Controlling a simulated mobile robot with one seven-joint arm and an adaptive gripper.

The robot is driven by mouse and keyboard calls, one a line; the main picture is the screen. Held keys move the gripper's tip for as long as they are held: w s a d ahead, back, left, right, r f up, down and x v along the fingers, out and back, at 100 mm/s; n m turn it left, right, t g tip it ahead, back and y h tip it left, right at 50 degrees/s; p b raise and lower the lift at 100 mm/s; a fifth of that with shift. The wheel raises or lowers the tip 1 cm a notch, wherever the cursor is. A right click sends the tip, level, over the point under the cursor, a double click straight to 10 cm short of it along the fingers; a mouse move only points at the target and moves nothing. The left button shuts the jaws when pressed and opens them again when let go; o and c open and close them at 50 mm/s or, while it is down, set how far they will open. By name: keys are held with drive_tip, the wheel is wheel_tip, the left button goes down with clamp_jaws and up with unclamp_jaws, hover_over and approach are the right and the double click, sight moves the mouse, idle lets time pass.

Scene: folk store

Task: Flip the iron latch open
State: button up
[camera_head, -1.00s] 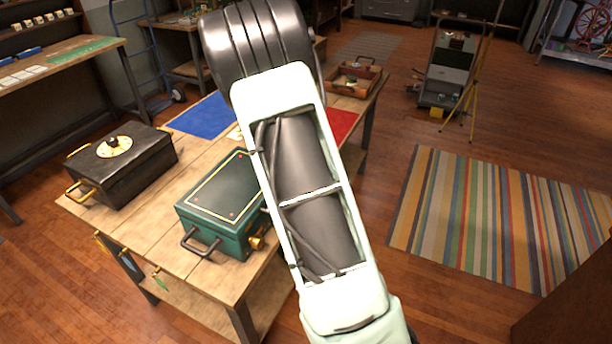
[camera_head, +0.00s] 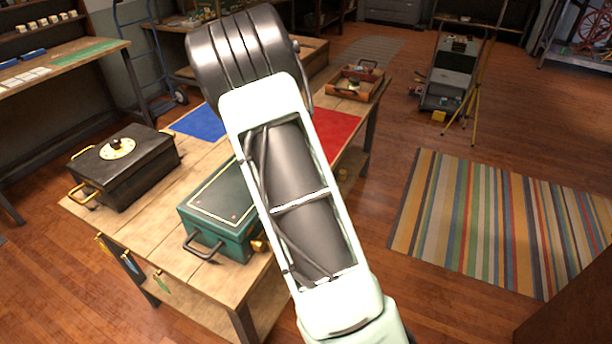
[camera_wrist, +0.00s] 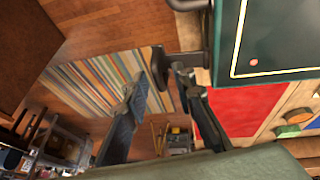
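A dark green box (camera_head: 222,210) with gold trim stands on the wooden table in the head view, partly hidden behind my arm. It has a dark handle (camera_head: 203,246) on its front and a brass knob (camera_head: 259,246) near its right corner. In the wrist view the green box (camera_wrist: 270,35) fills the upper right. A dark iron piece (camera_wrist: 160,68), apparently the latch, sticks out from its side. My gripper (camera_wrist: 160,82) is open and empty, its fingertips close to this dark piece; I cannot tell whether they touch. The head view hides my gripper behind the arm.
A black box (camera_head: 125,168) with a round dial stands left on the table (camera_head: 160,232). The floor by the striped rug (camera_head: 495,215) is clear.

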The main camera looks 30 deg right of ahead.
drive_tip(key=shift+r, duration=0.1)
drive_tip(key=v, duration=1.1)
drive_tip(key=shift+a+r, duration=0.15)
drive_tip(key=shift+r, duration=0.25)
